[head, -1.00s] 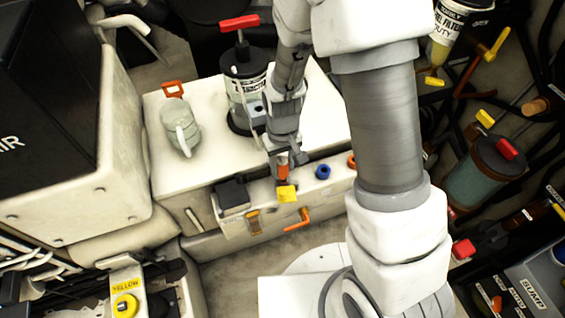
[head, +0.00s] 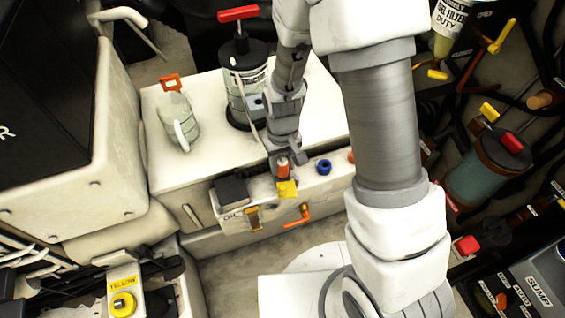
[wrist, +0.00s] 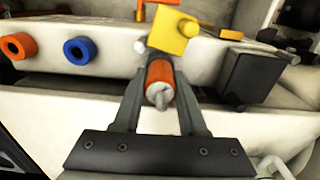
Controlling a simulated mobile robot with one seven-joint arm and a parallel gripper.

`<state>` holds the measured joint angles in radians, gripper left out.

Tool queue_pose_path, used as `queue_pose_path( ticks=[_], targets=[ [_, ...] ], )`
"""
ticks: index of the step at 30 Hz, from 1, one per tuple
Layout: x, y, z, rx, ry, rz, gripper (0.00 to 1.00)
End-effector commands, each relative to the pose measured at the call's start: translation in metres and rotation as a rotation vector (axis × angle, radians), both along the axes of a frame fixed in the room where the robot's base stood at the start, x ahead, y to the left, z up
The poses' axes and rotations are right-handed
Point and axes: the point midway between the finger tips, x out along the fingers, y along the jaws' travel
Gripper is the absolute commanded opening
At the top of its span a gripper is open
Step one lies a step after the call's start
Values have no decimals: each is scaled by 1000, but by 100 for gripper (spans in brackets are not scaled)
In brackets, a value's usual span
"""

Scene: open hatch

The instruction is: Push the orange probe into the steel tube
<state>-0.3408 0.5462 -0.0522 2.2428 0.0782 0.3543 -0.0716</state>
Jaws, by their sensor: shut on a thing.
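The orange probe (wrist: 160,80) is a short orange cylinder with a grey metal end facing the wrist camera. It also shows in the head view (head: 283,168), roughly upright. My gripper (wrist: 159,85) is shut on it, with one finger on each side; it also shows in the head view (head: 283,160), at the front edge of the white box. A yellow block (wrist: 168,32) with a round knob lies just beyond the probe; it also shows in the head view (head: 287,189). I cannot make out the steel tube for certain in either view.
A blue ring (head: 324,167) and an orange ring (wrist: 17,46) sit along the box front (head: 320,190). A black block (head: 231,190) and an orange lever (head: 299,216) are close by. A labelled canister (head: 246,85) and a grey-green jug (head: 179,122) stand on the box.

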Motion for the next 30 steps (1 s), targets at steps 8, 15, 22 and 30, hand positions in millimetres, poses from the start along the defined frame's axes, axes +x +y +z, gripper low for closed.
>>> queue_pose_path(
  ticks=[8,15,22,30],
  targets=[
    [0,0,-4,0,0,0,55],
    [0,0,-4,0,0,0,76],
    [0,0,0,0,-1,0,76],
    [1,0,50,1,-5,0,76]
  ],
)
